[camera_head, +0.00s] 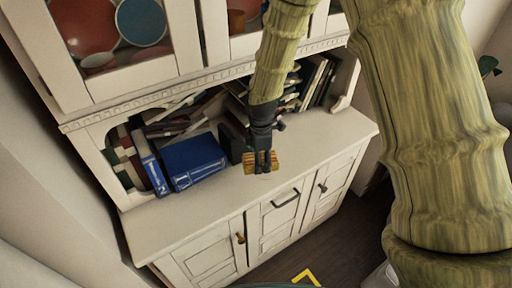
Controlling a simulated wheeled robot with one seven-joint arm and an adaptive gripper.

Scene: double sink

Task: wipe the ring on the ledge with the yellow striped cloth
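My gripper (264,163) is over the ledge (300,150) of a cream cabinet, near its middle. Its dark fingers point down and are shut on a small yellow striped cloth (249,166), which shows on both sides of the fingers. The cloth is at or just above the ledge surface; I cannot tell whether it touches. I see no ring mark on the bare parts of the ledge; the patch under the cloth and gripper is hidden.
Glass-fronted shelves with plates (141,21) are above. Doors with handles (285,198) are below. The ledge is clear at front left and right.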

